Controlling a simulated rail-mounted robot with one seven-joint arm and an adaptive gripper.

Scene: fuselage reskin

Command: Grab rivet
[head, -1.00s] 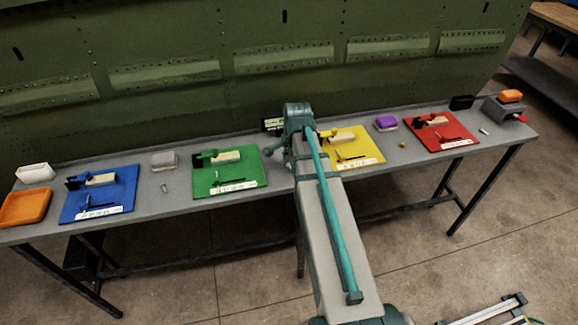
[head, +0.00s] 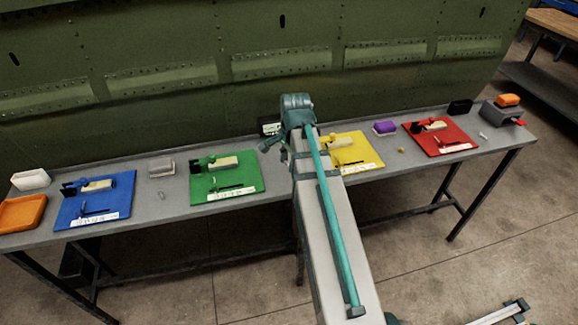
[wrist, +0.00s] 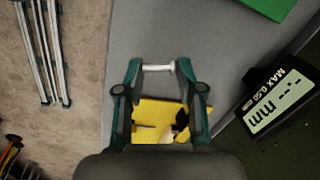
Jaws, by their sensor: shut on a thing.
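A pale metallic rivet (wrist: 157,67) with a wider head at its right end lies crosswise between the fingertips of my gripper (wrist: 158,69) in the wrist view. The gripper is shut on it and holds it by its two ends. The yellow mat (wrist: 150,108) shows below, between the fingers. In the head view my own arm hides the gripper and this rivet. Other small rivet-like pieces lie on the bench: a silver one (head: 162,196) beside the blue mat, a gold one (head: 401,150) and a silver one (head: 484,136) beside the red mat.
The grey bench (head: 283,190) carries blue (head: 75,211), green (head: 226,182) and red (head: 455,141) mats with fixtures, and several small bins. A digital gauge (wrist: 275,103) reading in mm is close right of my gripper in the wrist view. A green riveted panel (head: 180,40) stands behind.

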